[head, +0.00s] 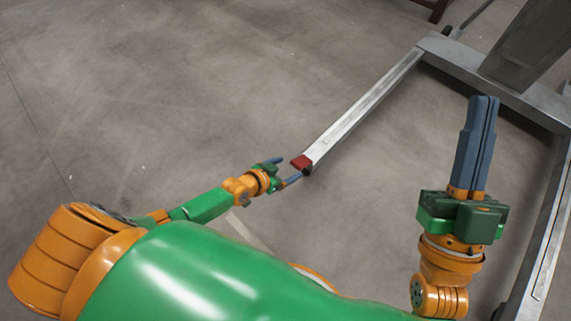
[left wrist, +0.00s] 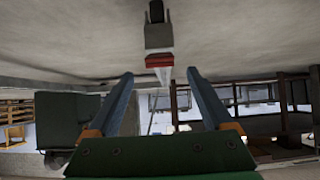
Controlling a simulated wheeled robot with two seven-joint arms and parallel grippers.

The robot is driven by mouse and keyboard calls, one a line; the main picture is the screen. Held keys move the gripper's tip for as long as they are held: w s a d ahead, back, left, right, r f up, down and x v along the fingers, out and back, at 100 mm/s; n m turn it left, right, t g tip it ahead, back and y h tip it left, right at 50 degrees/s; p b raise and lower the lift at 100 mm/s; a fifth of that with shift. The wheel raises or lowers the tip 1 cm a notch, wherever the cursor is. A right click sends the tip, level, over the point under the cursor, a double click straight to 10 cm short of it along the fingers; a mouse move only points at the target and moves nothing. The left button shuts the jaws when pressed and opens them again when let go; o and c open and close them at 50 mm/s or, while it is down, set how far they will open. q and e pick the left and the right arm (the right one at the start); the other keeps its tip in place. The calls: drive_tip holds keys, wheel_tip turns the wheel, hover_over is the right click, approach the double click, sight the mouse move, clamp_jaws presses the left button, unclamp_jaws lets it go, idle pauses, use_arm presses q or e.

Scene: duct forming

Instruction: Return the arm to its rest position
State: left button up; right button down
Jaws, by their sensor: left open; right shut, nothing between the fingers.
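My left gripper (head: 287,171) is open and sits low over the floor, with its arm reaching out from the left. Its blue fingers point at the red end piece (head: 301,162) of a metal leg. In the left wrist view the open fingers (left wrist: 160,73) stand apart, and the red end piece (left wrist: 159,61) shows beyond their tips, in line with the gap. Whether a finger touches it, I cannot tell. My right gripper (head: 484,99) is shut and empty, with its blue fingers together and pointing up the picture.
A grey metal frame has one long leg (head: 365,108) on the left, a crossbar (head: 472,62) at the back, another leg (head: 549,235) on the right and a broad post (head: 530,45). Bare concrete floor (head: 150,90) lies open to the left. Shelving (left wrist: 290,95) shows in the left wrist view.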

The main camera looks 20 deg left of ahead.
drive_tip(key=shift+w+f+g+h, duration=0.55)
drive_tip(key=shift+w+f, duration=0.2)
drive_tip(key=shift+f, duration=0.2)
